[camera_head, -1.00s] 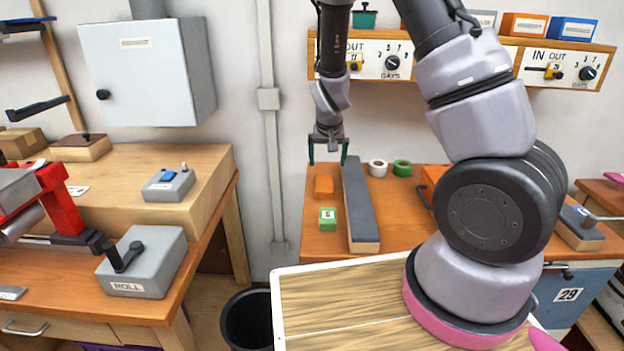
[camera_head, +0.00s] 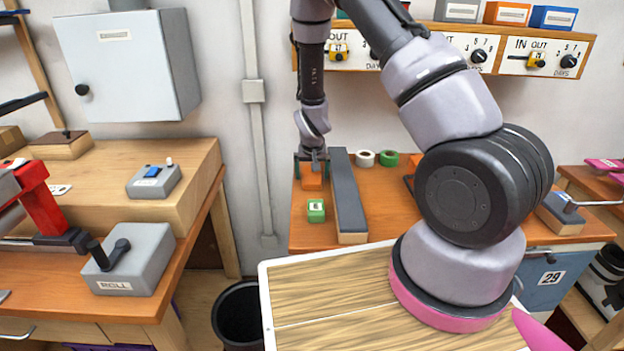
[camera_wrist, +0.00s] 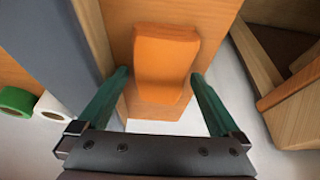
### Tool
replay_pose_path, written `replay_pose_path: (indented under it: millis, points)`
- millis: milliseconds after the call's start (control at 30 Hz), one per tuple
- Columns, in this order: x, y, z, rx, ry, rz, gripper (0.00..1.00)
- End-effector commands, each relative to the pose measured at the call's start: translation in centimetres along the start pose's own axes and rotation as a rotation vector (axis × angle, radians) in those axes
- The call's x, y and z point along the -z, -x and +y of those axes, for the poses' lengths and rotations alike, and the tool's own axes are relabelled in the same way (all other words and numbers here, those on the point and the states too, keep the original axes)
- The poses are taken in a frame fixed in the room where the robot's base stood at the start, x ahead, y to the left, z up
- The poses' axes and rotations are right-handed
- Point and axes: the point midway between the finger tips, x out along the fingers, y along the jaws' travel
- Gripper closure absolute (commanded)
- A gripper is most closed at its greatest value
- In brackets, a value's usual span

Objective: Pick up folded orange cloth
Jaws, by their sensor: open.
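The folded orange cloth (camera_head: 311,177) lies on the orange-brown bench top (camera_head: 283,236), left of a long grey-topped block. In the wrist view the cloth (camera_wrist: 165,60) is a soft-edged orange block between and just beyond my fingers. My gripper (camera_head: 311,160) is directly above the cloth and points down at it. In the wrist view my gripper (camera_wrist: 160,85) is open, with one green finger on each side of the cloth. A gap shows between each finger and the cloth. I cannot tell whether the fingertips reach the bench top.
The long grey-topped block (camera_head: 347,190) stands close right of the cloth. A green block (camera_head: 316,210) sits in front of it. White tape (camera_head: 364,158) and green tape (camera_head: 389,158) lie farther right. A wall rack (camera_head: 480,50) with dials hangs above.

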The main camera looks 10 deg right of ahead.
Motion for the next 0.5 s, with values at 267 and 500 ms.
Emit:
replay_pose_path:
  millis: [267,500]
  points:
    - [-0.01,0.04,-0.01,0.0,0.0,0.0,0.46]
    - [-0.01,0.05,-0.01,0.0,0.0,0.0,0.7]
